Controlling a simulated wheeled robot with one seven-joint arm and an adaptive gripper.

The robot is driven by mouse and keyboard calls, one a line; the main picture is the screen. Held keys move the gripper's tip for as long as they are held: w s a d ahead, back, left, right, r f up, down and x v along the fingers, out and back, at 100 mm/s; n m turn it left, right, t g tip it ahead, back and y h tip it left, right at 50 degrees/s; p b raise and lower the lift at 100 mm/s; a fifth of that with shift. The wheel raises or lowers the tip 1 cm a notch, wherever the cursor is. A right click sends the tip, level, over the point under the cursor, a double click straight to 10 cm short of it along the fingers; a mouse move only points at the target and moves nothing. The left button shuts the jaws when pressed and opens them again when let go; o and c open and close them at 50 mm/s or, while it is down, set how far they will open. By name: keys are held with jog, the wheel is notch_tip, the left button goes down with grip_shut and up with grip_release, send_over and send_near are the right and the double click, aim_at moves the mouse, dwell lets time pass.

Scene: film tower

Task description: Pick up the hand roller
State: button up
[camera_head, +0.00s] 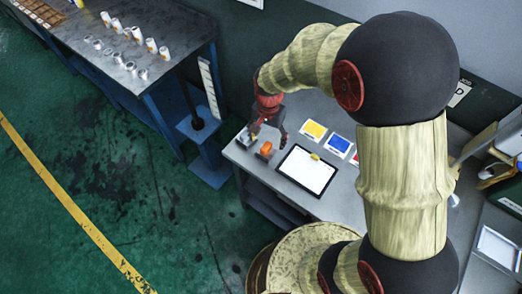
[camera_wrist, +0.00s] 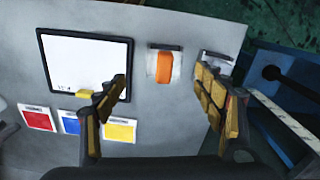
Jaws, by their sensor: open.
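An orange rounded piece with a pale grey frame or base (camera_wrist: 164,68) looks most like the hand roller, though its exact shape is not clear. It lies on the grey table beside the white board, and it also shows in the head view (camera_head: 265,148). My gripper (camera_wrist: 165,92) is open and empty, its fingers spread to either side below the orange piece in the wrist view. In the head view my gripper (camera_head: 268,129) hangs over the table near its left corner, close to the orange piece. No contact with it is visible.
A metal-framed item (camera_wrist: 217,57) lies near the right finger. A dark-edged white board (camera_wrist: 86,62) bears a small yellow block (camera_wrist: 84,94). Red (camera_wrist: 38,118), blue (camera_wrist: 69,121) and yellow (camera_wrist: 119,131) cards lie nearby. A blue-framed bench (camera_head: 150,80) holds several cylinders.

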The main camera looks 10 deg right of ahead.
aim_at(266, 146)
jog(key=shift+w+a+m, duration=0.1)
jog(key=shift+w+m, duration=0.1)
jog(key=shift+m, duration=0.5)
jog(key=shift+f, duration=0.25)
notch_tip(266, 146, down, 7)
jog(key=shift+w+a+f+b, duration=0.1)
jog(key=shift+f+b, duration=0.05)
jog(key=shift+b, duration=0.75)
jog(key=shift+c, duration=1.4)
jog(key=c, duration=1.1)
jog(key=shift+o, duration=0.2)
